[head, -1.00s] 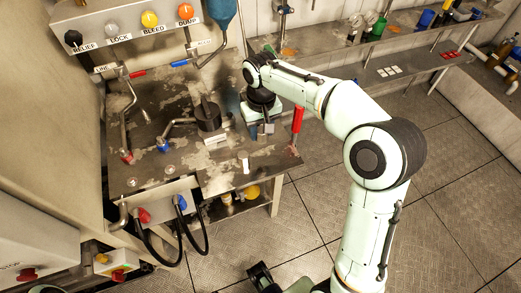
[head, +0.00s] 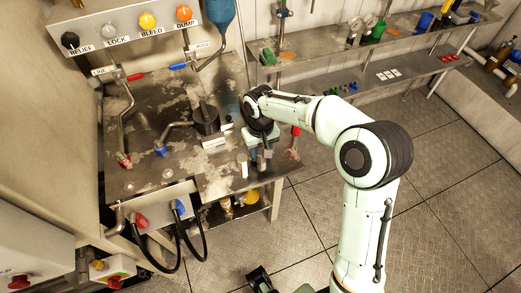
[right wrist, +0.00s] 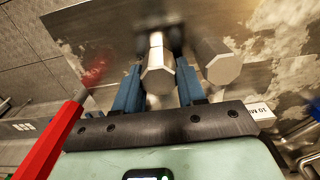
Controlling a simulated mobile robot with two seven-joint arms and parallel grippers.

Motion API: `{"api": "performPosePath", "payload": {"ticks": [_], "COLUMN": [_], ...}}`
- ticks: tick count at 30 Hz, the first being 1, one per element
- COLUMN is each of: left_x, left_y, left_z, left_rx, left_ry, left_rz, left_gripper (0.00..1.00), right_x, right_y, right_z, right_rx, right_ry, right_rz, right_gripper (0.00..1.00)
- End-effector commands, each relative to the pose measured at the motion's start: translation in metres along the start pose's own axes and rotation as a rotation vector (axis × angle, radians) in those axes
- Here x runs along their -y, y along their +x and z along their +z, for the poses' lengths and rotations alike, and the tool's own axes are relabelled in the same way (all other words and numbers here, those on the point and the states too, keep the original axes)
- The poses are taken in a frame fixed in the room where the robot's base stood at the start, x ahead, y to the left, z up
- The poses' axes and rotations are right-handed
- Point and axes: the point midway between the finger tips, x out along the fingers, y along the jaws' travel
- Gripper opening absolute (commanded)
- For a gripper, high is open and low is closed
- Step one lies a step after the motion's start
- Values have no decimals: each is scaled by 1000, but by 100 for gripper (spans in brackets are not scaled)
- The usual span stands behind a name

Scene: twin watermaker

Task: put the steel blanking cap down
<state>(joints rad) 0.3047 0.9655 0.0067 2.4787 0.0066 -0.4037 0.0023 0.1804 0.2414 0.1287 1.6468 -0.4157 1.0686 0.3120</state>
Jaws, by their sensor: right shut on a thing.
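My right gripper (head: 263,154) is over the front right part of the steel bench (head: 215,182). In the right wrist view its two blue fingers (right wrist: 157,88) are shut on the steel blanking cap (right wrist: 157,74), a bright hex-headed piece. A similar hex-headed steel piece (right wrist: 222,68) is just right of the fingers, apart from the held cap. In the head view a pale upright cylinder (head: 243,168) is left of the gripper, probably that same piece. I cannot tell whether the held cap touches the bench.
A red handle (right wrist: 52,138) is close to the gripper's left in the right wrist view. A dark round fitting (head: 206,119) and a white label (head: 214,142) are behind and left on the bench. Bent pipes with valves occupy the left side. A shelf (head: 385,80) runs behind.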

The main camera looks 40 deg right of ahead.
Motion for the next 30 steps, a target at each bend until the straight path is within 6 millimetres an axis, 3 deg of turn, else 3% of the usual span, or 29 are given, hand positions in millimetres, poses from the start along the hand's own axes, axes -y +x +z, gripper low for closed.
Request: {"api": "performPosePath", "payload": {"ticks": [1,2,3,14,30], "left_x": [0,0,0,0,-2], "left_y": [1,1,1,-1,-14], "left_z": [0,-1,0,1,8], "left_rx": [-1,-2,-2,2,25], "left_ry": [0,0,0,0,-2], "left_rz": [0,0,0,0,-5], "left_gripper": [43,43,43,43,43], "right_x": [0,0,0,0,0], "right_y": [3,2,2,-4,-106], "right_z": [0,0,0,0,0], "right_rx": [1,1,1,0,-2], "right_ry": [-1,-1,-1,0,-1], "right_rz": [0,0,0,0,0], "right_gripper": [0,46,51,51,51]}}
